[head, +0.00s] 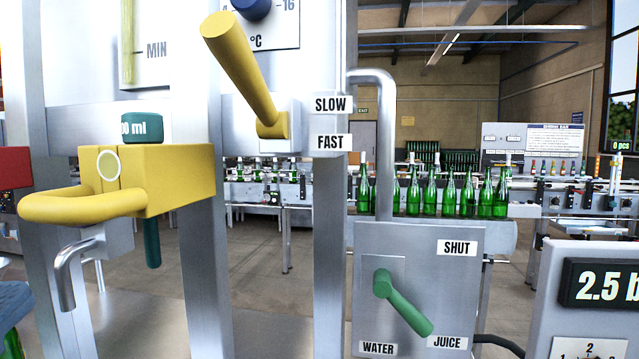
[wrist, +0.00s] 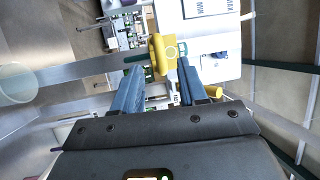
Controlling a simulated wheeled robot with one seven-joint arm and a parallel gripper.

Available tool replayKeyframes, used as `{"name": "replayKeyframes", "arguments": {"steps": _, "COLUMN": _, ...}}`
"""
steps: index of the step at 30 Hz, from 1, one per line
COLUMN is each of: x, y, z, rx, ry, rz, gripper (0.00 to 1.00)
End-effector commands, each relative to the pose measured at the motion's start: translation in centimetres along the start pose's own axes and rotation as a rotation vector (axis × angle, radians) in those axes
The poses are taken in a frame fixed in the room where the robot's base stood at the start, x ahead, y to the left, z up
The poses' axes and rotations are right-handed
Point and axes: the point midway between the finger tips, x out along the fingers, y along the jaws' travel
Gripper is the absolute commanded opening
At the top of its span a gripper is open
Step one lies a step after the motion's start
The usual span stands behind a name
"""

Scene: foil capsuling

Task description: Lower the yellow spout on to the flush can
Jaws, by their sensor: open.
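The yellow spout block (head: 180,180) is on the machine at left in the head view, with a looped yellow handle (head: 60,206) and a teal knob marked "ml" (head: 142,127). A bent steel outlet (head: 66,275) hangs below it. In the wrist view the yellow block (wrist: 170,50) lies ahead of my gripper (wrist: 160,65). The two blue fingers are spread apart with the yellow handle (wrist: 156,55) showing between and beyond their tips; I cannot tell whether they touch it. I cannot make out a flush can in either view.
A yellow lever (head: 243,70) stands out above and right of the spout, near the SLOW and FAST labels. A green lever (head: 402,303) is on a grey box marked SHUT, WATER and JUICE. Several green bottles (head: 430,193) stand behind. A pale round thing (wrist: 17,82) is at left.

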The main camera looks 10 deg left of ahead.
Motion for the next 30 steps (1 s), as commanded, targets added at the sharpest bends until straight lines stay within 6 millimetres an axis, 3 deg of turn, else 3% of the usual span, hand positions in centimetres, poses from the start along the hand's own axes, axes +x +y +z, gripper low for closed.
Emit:
{"name": "replayKeyframes", "arguments": {"steps": 6, "x": 3.5, "y": -0.3, "z": -0.1, "rx": -0.003, "ry": 0.004, "rz": 0.001, "gripper": 0.42}}
{"name": "replayKeyframes", "arguments": {"steps": 13, "x": 6.3, "y": -0.2, "z": -0.1, "rx": -0.003, "ry": 0.003, "rz": 0.0, "gripper": 0.42}}
{"name": "replayKeyframes", "arguments": {"steps": 25, "x": 7.0, "y": 0.0, "z": -0.1, "rx": -0.002, "ry": 0.002, "rz": -0.001, "gripper": 0.41}}
{"name": "replayKeyframes", "arguments": {"steps": 30, "x": 7.0, "y": 0.0, "z": -0.1, "rx": -0.003, "ry": 0.002, "rz": -0.001, "gripper": 0.25}}
